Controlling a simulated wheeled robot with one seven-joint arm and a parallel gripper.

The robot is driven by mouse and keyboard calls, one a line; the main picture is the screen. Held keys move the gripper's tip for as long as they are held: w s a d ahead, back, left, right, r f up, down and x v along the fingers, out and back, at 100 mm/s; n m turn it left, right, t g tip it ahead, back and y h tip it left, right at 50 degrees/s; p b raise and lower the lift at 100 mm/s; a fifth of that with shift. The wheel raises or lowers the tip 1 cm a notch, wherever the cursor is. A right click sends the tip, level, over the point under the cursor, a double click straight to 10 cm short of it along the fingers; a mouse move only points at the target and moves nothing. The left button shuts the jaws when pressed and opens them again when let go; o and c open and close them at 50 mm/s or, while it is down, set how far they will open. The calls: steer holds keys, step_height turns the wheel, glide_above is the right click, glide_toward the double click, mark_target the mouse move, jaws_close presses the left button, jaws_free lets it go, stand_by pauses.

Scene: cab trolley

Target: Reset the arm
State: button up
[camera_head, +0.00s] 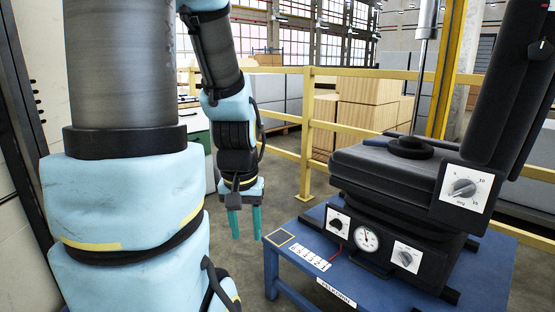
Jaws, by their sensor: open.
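My gripper (246,223) hangs at the end of my arm, left of the blue trolley table, with its two teal fingers pointing down. The fingers are apart and nothing shows between them. The upper part of my arm fills the left of the view, and the forearm comes down from the top to the gripper. The gripper appears clear of the table and touches nothing that I can see.
A black cab seat (400,178) with dials and a gauge (366,239) stands on the blue table (490,262). A yellow railing (307,135) runs behind. Wooden crates (365,110) stand beyond it. Bare floor shows between my gripper and the railing.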

step_height(320, 180, up, 20)
steer(key=p, duration=1.8)
steer(key=shift+r, duration=0.2)
steer(key=shift+c, duration=0.2)
